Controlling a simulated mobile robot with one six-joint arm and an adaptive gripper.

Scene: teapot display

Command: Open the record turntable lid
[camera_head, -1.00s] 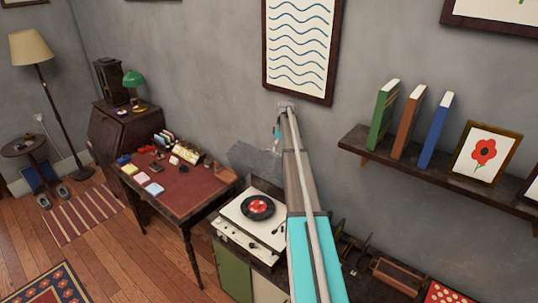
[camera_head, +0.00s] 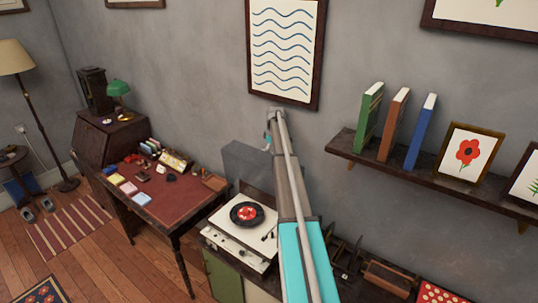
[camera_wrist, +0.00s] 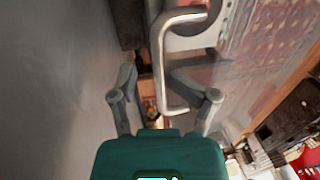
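The cream record turntable (camera_head: 238,234) stands on a cabinet against the wall, with a black record (camera_head: 247,214) with a red label on its platter. Its translucent grey lid (camera_head: 243,161) stands raised at the back, leaving the platter uncovered. In the wrist view, a bent metal handle (camera_wrist: 157,55) is beside the see-through panel (camera_wrist: 250,50). My gripper (camera_wrist: 150,79) has its fingers apart, with the handle's bar showing between or just beyond them; I cannot tell whether they touch it. In the head view, my gripper (camera_head: 270,132) is small and partly hidden by my arm, near the wall above the lid.
A desk (camera_head: 165,185) with several small items is left of the turntable. A wall shelf (camera_head: 400,170) with books and framed pictures is at the right. A wave picture (camera_head: 285,50) hangs above my gripper. Open floor (camera_head: 120,265) lies front left.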

